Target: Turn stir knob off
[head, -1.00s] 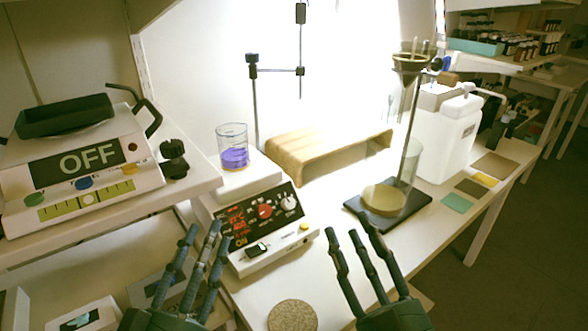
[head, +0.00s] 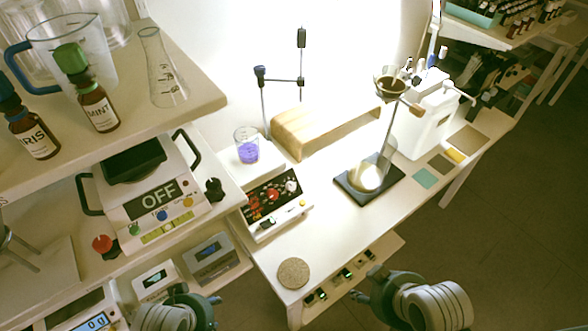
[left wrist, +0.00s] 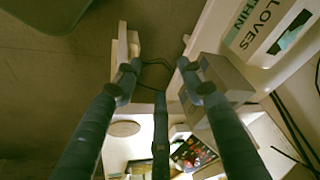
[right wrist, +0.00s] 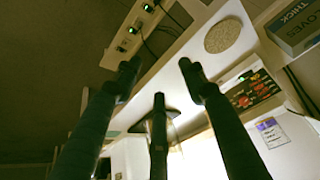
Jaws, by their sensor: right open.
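The stirrer hotplate (head: 277,223) stands on the white bench with a dark front panel and lit red digits. A red knob (head: 273,194) and a white knob (head: 291,187) are on the panel; I cannot read which is stir. A beaker of purple liquid (head: 247,152) stands on its top plate. The panel also shows in the right wrist view (right wrist: 250,92) and the left wrist view (left wrist: 193,154). My left gripper (head: 185,300) is low at the bottom, its fingers spread and empty in its wrist view. My right gripper (head: 372,288) is open and empty, below the bench front.
A round cork mat (head: 293,273) lies at the bench's near corner. A wooden stand (head: 320,130) and a funnel stand with a dark base (head: 355,190) are behind. A balance reading OFF (head: 158,200) and labelled bottles (head: 97,105) are on shelves at left. Floor is clear at right.

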